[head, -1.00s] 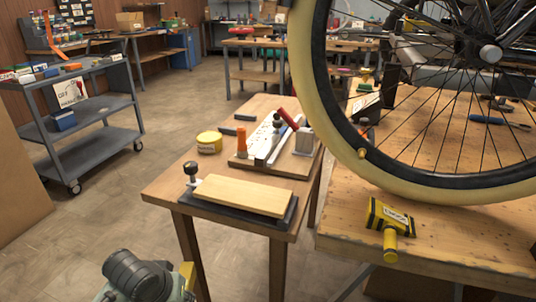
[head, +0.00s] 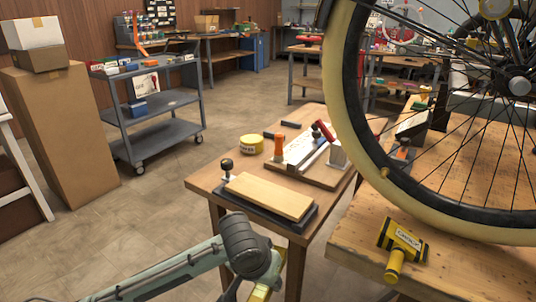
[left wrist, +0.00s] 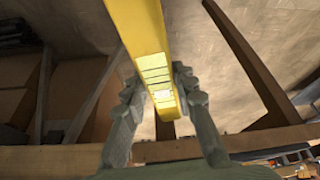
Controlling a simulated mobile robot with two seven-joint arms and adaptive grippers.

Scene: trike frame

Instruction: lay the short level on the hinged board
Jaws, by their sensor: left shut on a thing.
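The short level (left wrist: 138,25) is a yellow bar with a pale, lined window, seen in the left wrist view. My left gripper (left wrist: 160,84) is shut on it, one finger on each side. In the head view a bit of the yellow level (head: 261,293) shows at the bottom edge, beside my left wrist; the fingers are hidden there. The hinged board (head: 269,194) looks like a pale wooden plank lying flat on a black base at the near end of the small wooden table. My left gripper is in front of and below it in the picture, apart from it. My right gripper is not in view.
A black knob (head: 226,165) stands at the board's left end. Behind it are a fixture with an orange piece (head: 278,147) and a yellow tape roll (head: 251,144).

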